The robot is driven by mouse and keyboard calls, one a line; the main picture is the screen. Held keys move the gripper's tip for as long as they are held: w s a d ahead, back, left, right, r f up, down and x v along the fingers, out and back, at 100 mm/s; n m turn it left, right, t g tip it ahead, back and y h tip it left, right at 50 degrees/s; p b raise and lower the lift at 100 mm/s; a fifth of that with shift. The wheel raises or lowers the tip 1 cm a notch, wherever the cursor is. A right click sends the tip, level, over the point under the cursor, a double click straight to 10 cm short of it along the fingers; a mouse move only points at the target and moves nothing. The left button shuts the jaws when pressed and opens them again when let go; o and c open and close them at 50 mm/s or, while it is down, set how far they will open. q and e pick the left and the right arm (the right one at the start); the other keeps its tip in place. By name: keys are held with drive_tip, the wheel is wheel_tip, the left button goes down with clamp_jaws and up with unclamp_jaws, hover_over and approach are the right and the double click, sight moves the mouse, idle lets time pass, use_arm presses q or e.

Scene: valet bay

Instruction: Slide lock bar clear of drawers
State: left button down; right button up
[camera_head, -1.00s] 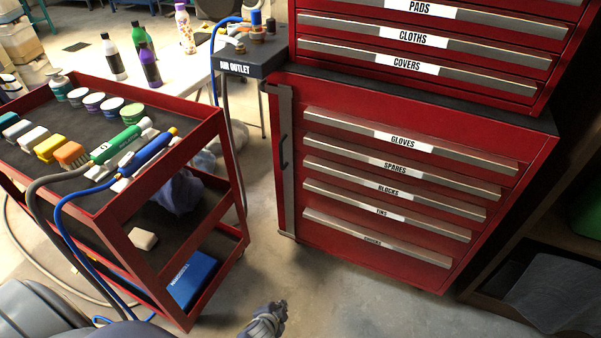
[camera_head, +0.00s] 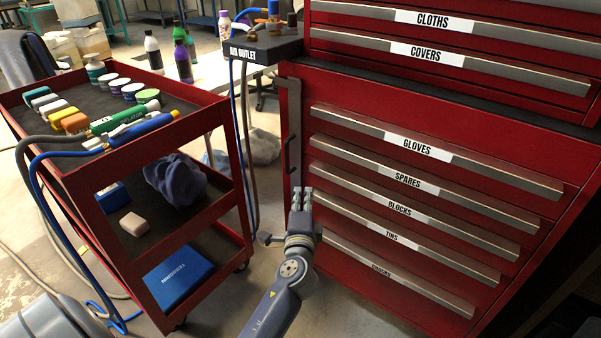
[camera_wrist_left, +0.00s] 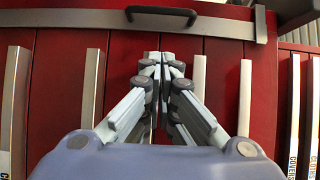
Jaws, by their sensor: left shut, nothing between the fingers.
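The lock bar (camera_head: 295,105) is a grey upright strip down the left edge of the red lower cabinet, left of the drawer pulls. Its black handle (camera_head: 290,155) sticks out partway down. My left gripper (camera_head: 302,192) is shut and empty, in front of the cabinet just below and right of the handle. In the left wrist view the bar (camera_wrist_left: 75,18) runs across the top with its handle (camera_wrist_left: 162,13), and the shut fingertips (camera_wrist_left: 160,60) point toward the handle, apart from it. The drawers, including GLOVES (camera_head: 422,148) and SPARES (camera_head: 408,181), look shut. My right gripper is out of view.
A red cart (camera_head: 208,118) with brushes, tubs and air tools stands left, a narrow gap from the cabinet. The AIR OUTLET box (camera_head: 265,47) with hanging hoses sits beside the bar's top. Bare floor shows around my left arm.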

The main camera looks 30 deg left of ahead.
use_arm(q)
drive_tip(key=shift+a+r, duration=0.1)
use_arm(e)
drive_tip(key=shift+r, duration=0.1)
use_arm(q)
drive_tip(key=s+a+b+x, duration=0.1)
drive_tip(key=a+x, duration=0.1)
drive_tip(key=x, duration=1.1)
drive_tip(key=shift+s+a, duration=0.2)
drive_tip(key=shift+s, duration=0.05)
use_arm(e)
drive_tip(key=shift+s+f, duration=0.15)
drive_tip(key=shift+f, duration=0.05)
